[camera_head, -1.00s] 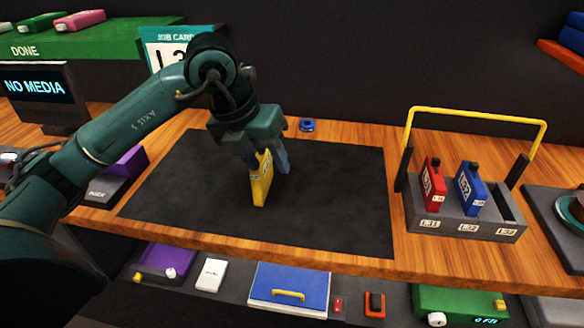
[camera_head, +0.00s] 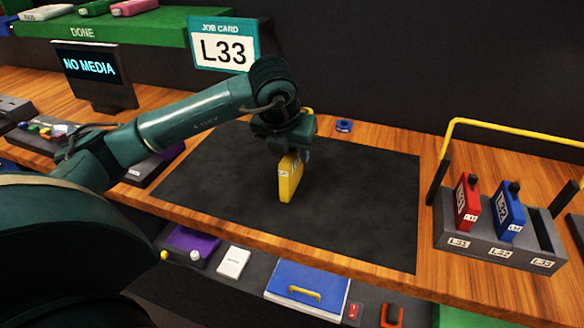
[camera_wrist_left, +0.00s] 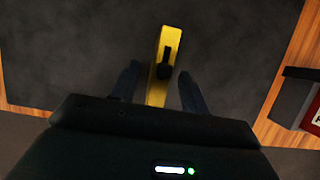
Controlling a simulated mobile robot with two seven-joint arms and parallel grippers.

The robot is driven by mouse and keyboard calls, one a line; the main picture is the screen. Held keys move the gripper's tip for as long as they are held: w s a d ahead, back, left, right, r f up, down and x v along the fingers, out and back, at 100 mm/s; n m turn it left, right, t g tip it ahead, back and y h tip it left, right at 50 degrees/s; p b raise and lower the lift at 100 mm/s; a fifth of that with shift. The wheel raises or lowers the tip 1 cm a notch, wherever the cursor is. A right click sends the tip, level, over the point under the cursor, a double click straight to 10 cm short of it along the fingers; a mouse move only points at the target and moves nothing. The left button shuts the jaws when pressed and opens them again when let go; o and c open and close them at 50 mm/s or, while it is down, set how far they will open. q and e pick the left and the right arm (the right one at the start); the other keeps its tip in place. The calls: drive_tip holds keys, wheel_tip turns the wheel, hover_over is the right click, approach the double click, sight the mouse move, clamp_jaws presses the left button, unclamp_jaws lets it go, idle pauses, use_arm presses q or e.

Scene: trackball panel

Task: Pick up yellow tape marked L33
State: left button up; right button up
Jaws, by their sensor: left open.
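The yellow tape (camera_head: 289,180) is a thin upright cartridge with a pale label and stands on the dark mat (camera_head: 220,205). Its print is too small to read. My left gripper (camera_head: 296,153) is over the tape's top in the head view. In the left wrist view the open left gripper (camera_wrist_left: 159,76) has one finger on each side of the yellow tape (camera_wrist_left: 168,48), with gaps showing. The tape's dark top knob faces the camera. The job card (camera_head: 224,49) reads L33. My right gripper is not in view.
A grey rack (camera_head: 490,243) with a yellow handle stands at right, holding a red tape (camera_head: 467,203) and a blue tape (camera_head: 508,213); its right slot is empty. A blue ring (camera_head: 344,126) lies behind the mat. A NO MEDIA screen (camera_head: 92,68) stands at left.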

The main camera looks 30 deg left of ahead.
use_arm(q)
drive_tip(key=x, duration=0.4)
drive_tip(key=shift+f+p, duration=0.1)
drive_tip(key=shift+p, duration=0.2)
drive_tip(key=shift+c, duration=0.5)
drive_tip(key=shift+w, duration=0.1)
clamp_jaws()
